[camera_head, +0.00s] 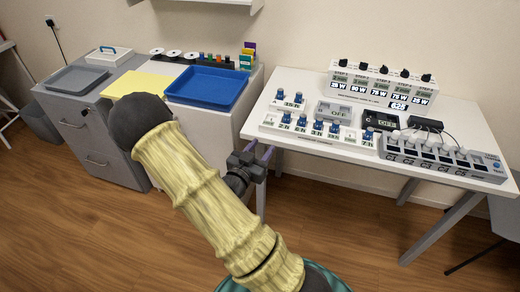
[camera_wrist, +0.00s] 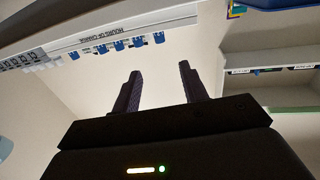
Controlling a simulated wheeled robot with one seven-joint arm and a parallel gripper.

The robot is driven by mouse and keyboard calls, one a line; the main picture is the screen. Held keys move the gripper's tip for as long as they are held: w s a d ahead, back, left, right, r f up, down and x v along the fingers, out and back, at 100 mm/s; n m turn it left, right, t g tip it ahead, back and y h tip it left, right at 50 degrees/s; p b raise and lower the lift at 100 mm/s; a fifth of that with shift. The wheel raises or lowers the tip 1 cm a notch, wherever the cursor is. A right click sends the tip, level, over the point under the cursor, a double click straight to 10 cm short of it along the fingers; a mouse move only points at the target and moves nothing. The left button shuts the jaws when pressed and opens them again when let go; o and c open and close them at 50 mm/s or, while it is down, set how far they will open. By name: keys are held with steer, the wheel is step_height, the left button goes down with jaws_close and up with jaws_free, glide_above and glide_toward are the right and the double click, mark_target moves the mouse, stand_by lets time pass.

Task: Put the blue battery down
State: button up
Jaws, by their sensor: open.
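My gripper (camera_head: 262,155) is open and empty in front of the white table's left front edge. In the wrist view its two dark fingers (camera_wrist: 160,77) stand apart with nothing between them. Several blue batteries (camera_head: 317,128) stand upright in the white charging rack (camera_head: 290,132) on the table, to the right of my gripper and apart from it. They also show as a row of small blue shapes at the top left of the wrist view (camera_wrist: 118,45). Which one is the task's battery I cannot tell.
The white table (camera_head: 460,130) also holds a rack with black knobs (camera_head: 385,75), small display boxes (camera_head: 335,113) and a row of slots with a TEST label (camera_head: 440,155). A blue tray (camera_head: 207,88) lies on the cabinet at left, beside a yellow sheet (camera_head: 140,84).

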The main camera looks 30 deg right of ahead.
steer(key=w+a+f+n+g+y, duration=0.1)
steer(key=a+f+n+g+y, duration=0.2)
steer(key=a+y, duration=0.85)
steer(key=s+a+r+n+g+y, duration=0.1)
steer(key=s+a+r+n+y, duration=0.1)
steer(key=s, duration=0.4)
steer(key=s+a+r+n+g+y, duration=0.2)
steer(key=s+a+r+n, duration=0.2)
steer(key=s+n, duration=0.2)
steer(key=shift+n, duration=0.6)
steer(key=shift+o, duration=0.6)
